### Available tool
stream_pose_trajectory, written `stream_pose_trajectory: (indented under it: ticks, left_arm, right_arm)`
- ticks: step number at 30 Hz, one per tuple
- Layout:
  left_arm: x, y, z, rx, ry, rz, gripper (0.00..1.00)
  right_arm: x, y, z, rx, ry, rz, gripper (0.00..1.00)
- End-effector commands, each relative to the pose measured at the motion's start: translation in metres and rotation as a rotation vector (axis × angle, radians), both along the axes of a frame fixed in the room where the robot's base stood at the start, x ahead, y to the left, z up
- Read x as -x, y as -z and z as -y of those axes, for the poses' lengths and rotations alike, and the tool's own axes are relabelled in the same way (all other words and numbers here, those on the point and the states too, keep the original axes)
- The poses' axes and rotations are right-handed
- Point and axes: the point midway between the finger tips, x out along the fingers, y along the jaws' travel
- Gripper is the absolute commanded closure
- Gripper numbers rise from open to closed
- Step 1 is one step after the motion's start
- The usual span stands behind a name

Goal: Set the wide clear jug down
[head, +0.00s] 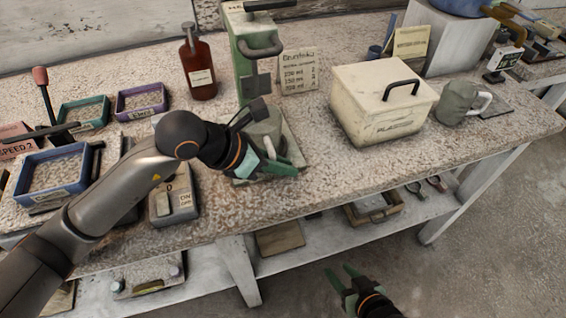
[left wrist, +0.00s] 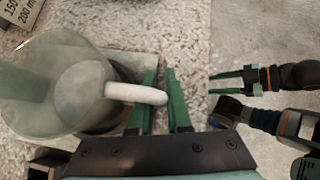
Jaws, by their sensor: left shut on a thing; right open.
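The wide clear jug (head: 264,132) is at the green dispenser (head: 243,50), over its square base plate (head: 296,152). In the left wrist view the jug (left wrist: 60,80) looks see-through and has a pale handle (left wrist: 135,94). My left gripper (head: 280,168) is shut on that handle; its green fingers (left wrist: 160,103) lie on both sides of it. The jug looks about upright. I cannot tell whether its bottom touches the plate. My right gripper (head: 343,283) is open and empty, low in front of the bench.
A brown bottle (head: 198,66) and a lettered card (head: 299,72) stand behind. A cream lidded box (head: 378,105) and a grey mug (head: 460,103) are to the right. A scale (head: 173,204) and trays (head: 50,172) are left. Bench (head: 330,180) in front of the box is clear.

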Motion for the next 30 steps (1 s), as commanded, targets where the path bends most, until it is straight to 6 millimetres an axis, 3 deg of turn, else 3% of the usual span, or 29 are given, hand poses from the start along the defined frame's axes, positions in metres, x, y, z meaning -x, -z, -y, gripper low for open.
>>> stream_pose_trajectory:
  ticks: [4, 16, 30]
  left_arm:
    - [0.000, 0.001, 0.000, -0.001, 0.000, 0.000, 0.72]
    - [0.001, -0.007, -0.003, -0.001, -0.001, 0.001, 0.72]
    - [0.030, -0.073, -0.064, -0.002, -0.002, 0.003, 0.72]
  right_arm:
    - [0.000, 0.001, 0.000, 0.000, 0.000, 0.000, 0.55]
    - [0.003, -0.003, 0.000, -0.001, -0.001, -0.006, 0.55]
    - [0.003, -0.004, 0.001, -0.001, 0.003, -0.001, 0.55]
